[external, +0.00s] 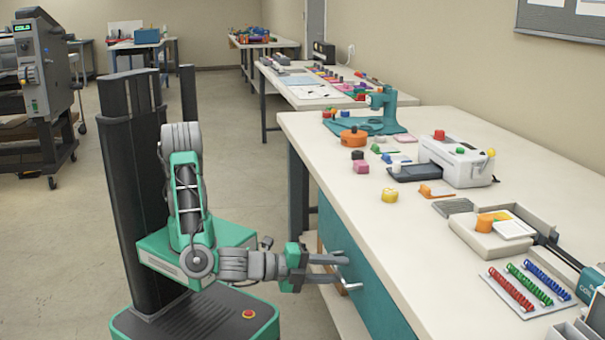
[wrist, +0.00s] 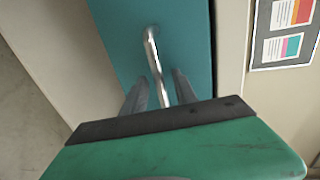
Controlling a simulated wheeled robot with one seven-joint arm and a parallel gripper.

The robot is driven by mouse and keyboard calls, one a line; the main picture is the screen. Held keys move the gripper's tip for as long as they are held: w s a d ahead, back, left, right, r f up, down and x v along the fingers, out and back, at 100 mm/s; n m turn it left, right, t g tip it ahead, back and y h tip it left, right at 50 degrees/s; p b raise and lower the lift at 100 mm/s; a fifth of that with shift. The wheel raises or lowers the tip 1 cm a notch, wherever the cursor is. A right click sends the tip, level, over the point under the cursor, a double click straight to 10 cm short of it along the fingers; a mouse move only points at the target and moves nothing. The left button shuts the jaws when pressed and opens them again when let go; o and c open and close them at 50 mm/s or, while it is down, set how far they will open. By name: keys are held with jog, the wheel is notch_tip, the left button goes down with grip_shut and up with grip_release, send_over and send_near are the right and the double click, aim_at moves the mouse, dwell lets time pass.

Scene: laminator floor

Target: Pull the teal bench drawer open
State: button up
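The teal bench drawer front (external: 372,285) is set under the near end of the white-topped bench and looks shut. It also shows in the wrist view (wrist: 115,30). Its silver bar handle (external: 350,286) sticks out of the front. In the wrist view the handle (wrist: 151,45) runs down between my two grey fingers. My gripper (external: 343,268) is open at the handle, and its fingers (wrist: 160,75) stand on either side of the bar with gaps showing. The near end of the handle is hidden behind my gripper's palm.
A bench leg (external: 298,195) stands beyond my gripper. The floor (external: 80,260) to the left is open.

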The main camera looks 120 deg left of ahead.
jog(key=shift+w+a, duration=0.2)
jog(key=shift+a, duration=0.05)
jog(key=shift+c, duration=0.2)
grip_shut()
dwell(1.1)
